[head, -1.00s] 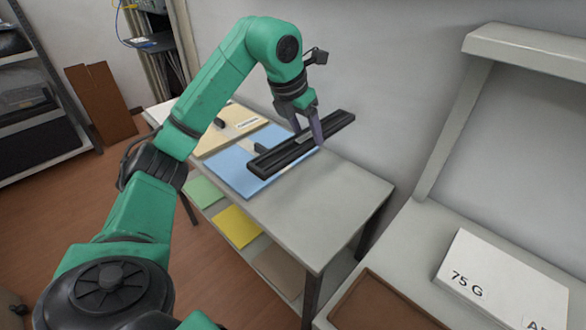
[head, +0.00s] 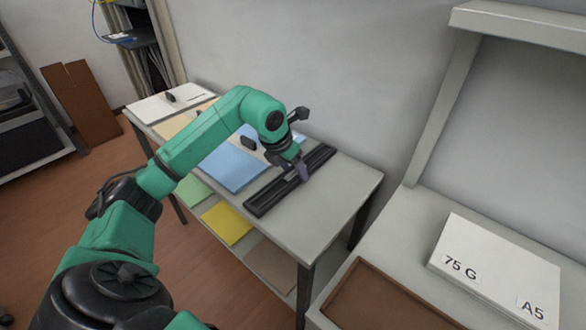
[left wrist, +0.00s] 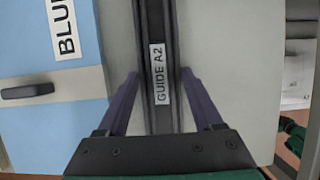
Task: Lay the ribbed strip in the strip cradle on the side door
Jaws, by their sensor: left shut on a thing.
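A long black strip with lengthwise grooves (head: 262,199) is in my left gripper (head: 303,170), over the bare right part of the grey table. The left wrist view shows the same strip (left wrist: 155,22) with a white label reading "GUIDE A2". My left gripper (left wrist: 160,76) has one purple finger on each side of the strip and is shut on it. The strip is very low over the table or resting on it; I cannot tell which. The side door and strip cradle are not in view. My right gripper is not in view.
A blue panel (head: 232,166) with a black handle lies left of the strip on the grey table (head: 325,212). A white panel (head: 160,103) lies farther left. A white "75 G" "A5" pack (head: 500,268) lies right, near a brown tray (head: 375,305). A wall stands behind.

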